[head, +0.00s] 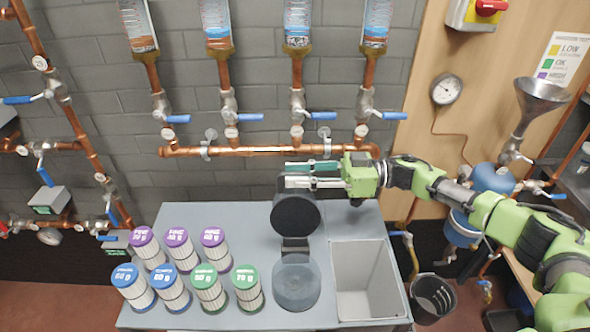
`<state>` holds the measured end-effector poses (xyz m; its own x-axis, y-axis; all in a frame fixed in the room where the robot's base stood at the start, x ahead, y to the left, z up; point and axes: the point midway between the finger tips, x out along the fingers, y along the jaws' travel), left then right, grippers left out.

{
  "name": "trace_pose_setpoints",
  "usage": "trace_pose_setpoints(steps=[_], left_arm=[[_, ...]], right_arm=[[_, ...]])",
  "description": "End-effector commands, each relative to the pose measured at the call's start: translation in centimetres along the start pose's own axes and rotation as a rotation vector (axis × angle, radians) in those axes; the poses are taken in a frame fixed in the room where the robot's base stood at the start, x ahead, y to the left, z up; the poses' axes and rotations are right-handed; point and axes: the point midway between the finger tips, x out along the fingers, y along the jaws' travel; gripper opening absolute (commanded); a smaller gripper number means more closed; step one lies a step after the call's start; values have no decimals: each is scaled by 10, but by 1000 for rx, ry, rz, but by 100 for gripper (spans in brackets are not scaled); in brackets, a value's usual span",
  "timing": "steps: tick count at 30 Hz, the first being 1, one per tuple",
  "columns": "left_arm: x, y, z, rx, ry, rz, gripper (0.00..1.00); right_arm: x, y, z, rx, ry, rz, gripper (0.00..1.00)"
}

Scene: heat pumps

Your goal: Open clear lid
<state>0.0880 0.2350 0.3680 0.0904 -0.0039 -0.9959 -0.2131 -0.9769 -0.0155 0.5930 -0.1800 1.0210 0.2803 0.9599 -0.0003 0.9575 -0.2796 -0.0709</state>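A round, see-through lid-like cover (296,283) lies at the front of the grey worktop, between the filters and the square basin. Behind it, a dark round disc (295,216) stands tilted above a small black mount (295,244). I cannot tell whether the disc and the cover are joined. My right gripper (288,175) reaches in from the right, its fingers pointing left just above the disc. The fingers look apart, with a gap between them and nothing visibly held. Contact with the disc is unclear. My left gripper is not in view.
Several filters with purple, blue and green tops (175,255) stand on the left of the worktop (250,212). A light square basin (366,285) is at its right. A copper pipe (265,151) with blue-handled valves runs along the wall behind. A black bucket (433,297) stands on the floor.

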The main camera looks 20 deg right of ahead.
Motion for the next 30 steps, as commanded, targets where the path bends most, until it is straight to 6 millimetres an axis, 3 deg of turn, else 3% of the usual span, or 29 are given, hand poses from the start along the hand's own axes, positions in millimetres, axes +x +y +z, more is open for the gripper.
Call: trace_pose_setpoints(steps=[11, 15, 21, 30], left_arm=[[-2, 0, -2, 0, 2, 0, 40], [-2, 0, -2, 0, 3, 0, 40], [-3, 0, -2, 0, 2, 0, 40], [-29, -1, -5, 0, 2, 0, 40]], right_arm=[[8, 0, 0, 0, 0, 1, 27], [7, 0, 0, 0, 0, 1, 0], [7, -1, -1, -6, 0, 0, 0], [7, -45, -15, -246, 1, -4, 0]])
